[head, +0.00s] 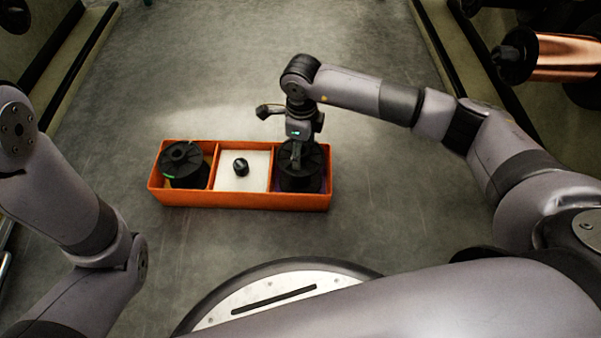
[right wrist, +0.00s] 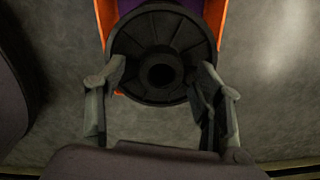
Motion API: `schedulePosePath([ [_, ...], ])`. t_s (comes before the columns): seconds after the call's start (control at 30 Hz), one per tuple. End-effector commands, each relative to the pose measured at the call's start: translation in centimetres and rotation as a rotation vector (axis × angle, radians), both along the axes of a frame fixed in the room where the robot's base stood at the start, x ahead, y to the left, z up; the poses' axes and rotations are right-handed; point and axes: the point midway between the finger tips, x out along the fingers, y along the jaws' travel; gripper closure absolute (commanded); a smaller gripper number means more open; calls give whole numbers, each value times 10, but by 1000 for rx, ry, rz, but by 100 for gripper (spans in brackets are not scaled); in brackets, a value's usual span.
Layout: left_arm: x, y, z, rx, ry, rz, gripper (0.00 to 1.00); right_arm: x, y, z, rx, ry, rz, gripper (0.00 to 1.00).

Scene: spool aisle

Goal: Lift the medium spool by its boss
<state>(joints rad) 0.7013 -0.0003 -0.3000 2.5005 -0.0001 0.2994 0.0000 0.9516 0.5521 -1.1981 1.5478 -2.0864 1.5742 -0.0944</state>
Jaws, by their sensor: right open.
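A black spool (head: 300,177) stands in the right compartment of an orange tray (head: 240,199). A similar black spool (head: 184,165) with a green mark is in the left compartment, and a much smaller black piece (head: 241,167) sits in the middle one. I cannot tell for sure which is the medium spool. My right gripper (head: 297,150) points down over the right spool. In the right wrist view the open fingers (right wrist: 163,78) lie on either side of that spool's round boss (right wrist: 161,74), apart from it. The spool's lower parts are hidden by its top flange. My left gripper is out of view.
The middle compartment has a white floor (head: 228,184); the right one shows purple. Grey floor (head: 210,80) around the tray is clear. Racks line both sides, with a copper-coloured spool (head: 565,58) at the upper right.

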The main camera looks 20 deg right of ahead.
Motion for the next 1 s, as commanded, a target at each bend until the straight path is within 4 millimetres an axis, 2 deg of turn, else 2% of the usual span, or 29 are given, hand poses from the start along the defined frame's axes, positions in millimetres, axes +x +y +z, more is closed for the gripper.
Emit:
schedulePosePath([
  [0.03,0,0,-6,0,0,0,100,1,0,-7,2,-1,0,39],
  [0.27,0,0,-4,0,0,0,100,1,0,-5,0,-1,0,39],
  [1.0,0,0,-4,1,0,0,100,0,0,-5,0,-1,0,88],
])
